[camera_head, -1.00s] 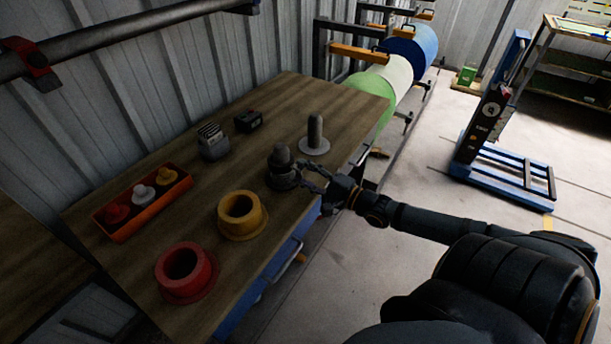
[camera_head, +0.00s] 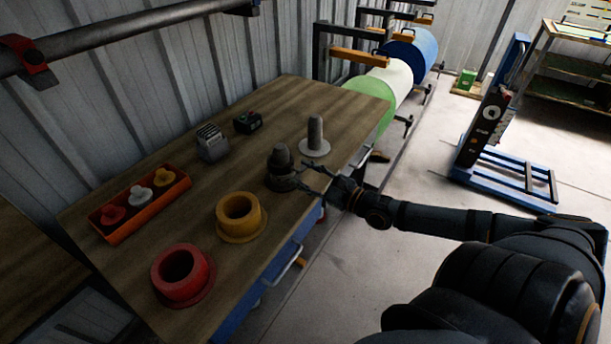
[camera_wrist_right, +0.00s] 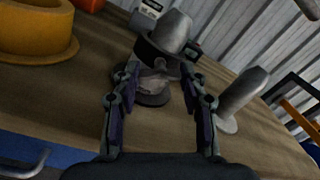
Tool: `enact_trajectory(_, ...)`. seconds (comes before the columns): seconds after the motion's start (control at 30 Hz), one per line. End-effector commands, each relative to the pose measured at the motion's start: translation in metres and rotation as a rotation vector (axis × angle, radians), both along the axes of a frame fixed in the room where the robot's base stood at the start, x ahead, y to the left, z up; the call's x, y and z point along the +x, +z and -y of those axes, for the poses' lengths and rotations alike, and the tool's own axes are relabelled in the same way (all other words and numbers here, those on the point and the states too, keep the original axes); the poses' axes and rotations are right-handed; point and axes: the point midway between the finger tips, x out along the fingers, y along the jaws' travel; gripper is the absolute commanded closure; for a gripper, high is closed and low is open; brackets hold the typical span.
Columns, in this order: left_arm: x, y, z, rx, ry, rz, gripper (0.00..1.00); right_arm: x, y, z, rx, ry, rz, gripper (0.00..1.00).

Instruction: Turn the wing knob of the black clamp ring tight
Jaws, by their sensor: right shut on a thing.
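The black clamp ring (camera_head: 279,183) sits low around a dark grey rounded post (camera_head: 282,157) near the right edge of the wooden bench. The ring also shows in the right wrist view (camera_wrist_right: 152,52), with the grey post (camera_wrist_right: 174,30) rising through it. My right gripper (camera_head: 303,176) reaches in from the right at the ring's near side. The knob is too small to make out in the head view. My left gripper is not in view.
A grey flanged post (camera_head: 315,137) stands just behind the ring. A yellow collar (camera_head: 239,217) and a red collar (camera_head: 182,275) stand nearer. An orange tray (camera_head: 148,214) holds several small knobs. A grey card holder (camera_head: 212,143) and dark box (camera_head: 248,122) stand farther back.

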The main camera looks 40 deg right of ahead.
Motion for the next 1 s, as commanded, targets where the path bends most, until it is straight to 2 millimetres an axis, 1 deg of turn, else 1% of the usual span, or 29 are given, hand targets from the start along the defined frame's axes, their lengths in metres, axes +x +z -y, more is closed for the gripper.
enact_trajectory(0.3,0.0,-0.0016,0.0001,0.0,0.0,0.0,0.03,-0.0001,-0.0004,0.0001,0.092,0.0,-0.035,0.89)
enact_trajectory(0.8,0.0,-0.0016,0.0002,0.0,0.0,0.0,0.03,-0.0001,-0.0002,0.0001,0.106,0.0,-0.04,0.89)
enact_trajectory(0.83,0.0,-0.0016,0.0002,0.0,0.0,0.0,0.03,-0.0001,-0.0002,0.0001,0.106,0.0,-0.04,0.55)
enact_trajectory(0.9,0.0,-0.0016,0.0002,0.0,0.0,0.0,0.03,0.0,-0.0002,0.0001,0.106,0.0,-0.04,0.45)
enact_trajectory(1.0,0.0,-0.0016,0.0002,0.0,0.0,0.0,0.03,0.0,-0.0001,0.0,0.106,0.0,-0.039,0.34)
